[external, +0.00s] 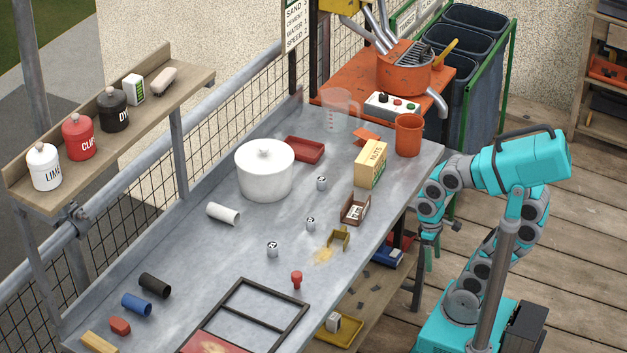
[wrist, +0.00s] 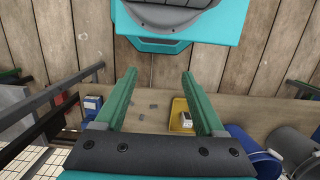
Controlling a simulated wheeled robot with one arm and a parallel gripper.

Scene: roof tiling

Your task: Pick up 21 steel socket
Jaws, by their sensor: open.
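Three small steel sockets stand upright on the grey metal bench (external: 205,285) in the external view: the far socket (external: 322,183), the middle socket (external: 311,223) and the near socket (external: 272,249). Their dark markings are too small to read, so I cannot tell which one is 21. My gripper (external: 430,262) points down beside the bench's right edge, apart from all three sockets. In the wrist view its green fingers (wrist: 158,76) are spread with nothing between them. No socket on the benchtop shows in the wrist view.
Near the sockets are a white lidded pot (external: 264,172), a white tube (external: 223,214), a nuts box (external: 370,164), a small brown box (external: 355,209), a yellow bracket (external: 340,238) and a red piece (external: 297,279). A lower shelf holds a yellow tray (wrist: 181,116).

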